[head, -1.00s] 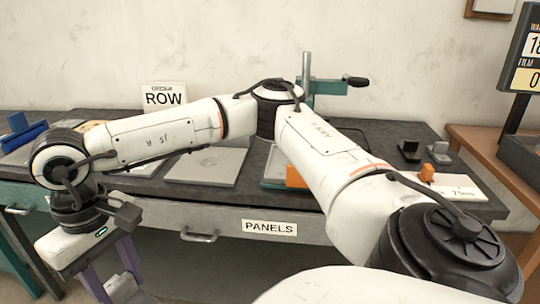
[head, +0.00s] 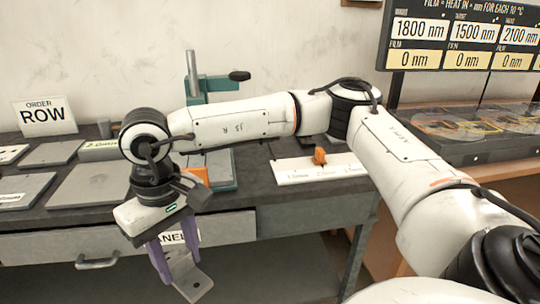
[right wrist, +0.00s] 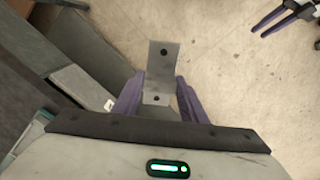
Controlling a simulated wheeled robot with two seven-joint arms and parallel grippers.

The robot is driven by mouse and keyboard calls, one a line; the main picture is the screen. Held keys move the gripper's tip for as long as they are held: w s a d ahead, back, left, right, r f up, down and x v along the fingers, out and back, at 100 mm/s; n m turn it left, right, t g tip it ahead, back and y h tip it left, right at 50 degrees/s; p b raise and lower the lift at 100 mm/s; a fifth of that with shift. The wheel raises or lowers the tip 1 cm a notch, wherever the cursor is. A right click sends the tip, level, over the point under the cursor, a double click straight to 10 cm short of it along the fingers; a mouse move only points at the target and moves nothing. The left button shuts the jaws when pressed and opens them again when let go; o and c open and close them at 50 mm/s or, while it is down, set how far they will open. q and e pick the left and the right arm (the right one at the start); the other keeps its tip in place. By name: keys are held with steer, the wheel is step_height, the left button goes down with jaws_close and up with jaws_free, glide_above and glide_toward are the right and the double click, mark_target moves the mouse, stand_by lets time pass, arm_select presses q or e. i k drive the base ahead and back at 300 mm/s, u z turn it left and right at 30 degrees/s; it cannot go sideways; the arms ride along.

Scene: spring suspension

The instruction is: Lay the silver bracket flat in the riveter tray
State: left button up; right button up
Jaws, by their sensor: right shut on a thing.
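The silver bracket (head: 192,283) is a bent metal plate with holes. My right gripper (head: 178,266) is shut on it, in front of the bench and below the drawer front. The right wrist view shows the bracket (right wrist: 161,60) between the purple fingers (right wrist: 157,96), its far plate sticking out over the floor. The teal riveter (head: 207,86) stands on the bench, and its tray (head: 222,168) is partly hidden by my right arm and an orange block. In the right wrist view my left gripper (right wrist: 268,25) is at the top right, its fingers apart and empty.
Flat grey panels (head: 92,187) lie on the bench left of the riveter. A white board (head: 315,168) with an orange piece (head: 320,156) lies to its right. Coloured discs (head: 450,124) sit farther right.

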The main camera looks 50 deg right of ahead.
mark_target(197, 160)
steer(key=z, duration=0.85)
steer(key=i, duration=0.4)
